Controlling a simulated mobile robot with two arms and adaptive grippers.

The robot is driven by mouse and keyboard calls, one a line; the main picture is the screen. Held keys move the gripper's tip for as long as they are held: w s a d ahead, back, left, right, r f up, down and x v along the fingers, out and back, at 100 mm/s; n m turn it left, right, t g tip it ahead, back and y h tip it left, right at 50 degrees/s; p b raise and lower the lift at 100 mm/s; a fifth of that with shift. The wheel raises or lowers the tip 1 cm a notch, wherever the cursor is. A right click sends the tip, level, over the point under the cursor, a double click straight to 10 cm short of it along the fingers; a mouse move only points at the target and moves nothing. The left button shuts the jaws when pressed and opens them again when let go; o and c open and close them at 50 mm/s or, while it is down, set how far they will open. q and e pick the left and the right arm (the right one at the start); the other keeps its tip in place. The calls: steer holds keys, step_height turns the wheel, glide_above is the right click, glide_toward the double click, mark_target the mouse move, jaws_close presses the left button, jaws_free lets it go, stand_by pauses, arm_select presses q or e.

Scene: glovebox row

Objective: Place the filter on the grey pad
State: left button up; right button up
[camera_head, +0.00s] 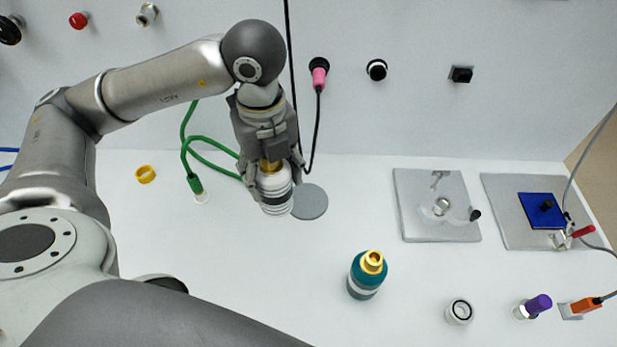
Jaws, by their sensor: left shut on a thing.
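My left gripper (272,178) points down and is shut on the filter (275,194), a white ribbed cylinder with a gold top end. The filter hangs upright between the fingers. The grey pad (311,202) is a flat round disc on the white surface, just right of the filter in the picture. The filter and fingers cover the pad's left edge. I cannot tell the height of the filter above the surface. My right gripper is not in view.
A teal bottle with a gold neck (367,275) stands in front, to the right. A yellow ring (145,174) and a green cable (196,184) are at left. Two grey plates with fittings (410,226) (500,235) lie at right. A black cable (318,130) hangs behind the gripper.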

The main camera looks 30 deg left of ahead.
arm_select(q)
steer(key=w+f+p, duration=0.1)
steer(key=w+f, duration=0.2)
steer(key=w+f+p, duration=0.2)
steer(key=w+f, duration=0.2)
steer(key=w+d+f+p, duration=0.1)
steer(key=w+f+p, duration=0.1)
steer(key=w+f, duration=0.1)
steer(key=shift+w+f, duration=0.2)
steer(key=shift+f, duration=0.45)
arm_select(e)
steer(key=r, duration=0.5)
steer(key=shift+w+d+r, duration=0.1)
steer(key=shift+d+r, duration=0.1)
arm_select(q)
steer(key=shift+f, duration=0.1)
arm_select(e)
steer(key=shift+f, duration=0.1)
arm_select(q)
steer(key=shift+f+b, duration=0.2)
steer(key=shift+b, duration=0.15)
steer(key=o, duration=1.2)
steer(key=shift+r, duration=0.1)
steer(key=shift+c, duration=0.2)
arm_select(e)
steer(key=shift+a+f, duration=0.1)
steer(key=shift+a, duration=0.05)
